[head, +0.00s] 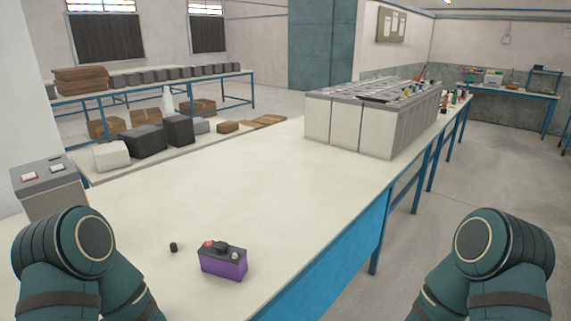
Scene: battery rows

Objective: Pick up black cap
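A small black cap (173,247) lies on the pale tabletop (180,205), just left of a purple battery (222,264). The battery has a grey top with a red terminal, a light terminal and a dark piece on it. The cap and the battery stand apart. Parts of my two arms show at the bottom left and bottom right. Neither gripper is in the picture.
A block of large grey-white batteries (345,128) stands at the table's far right. A grey box (50,188) with switches is at the left. Dark and white boxes line the back edge. The tabletop's middle is clear.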

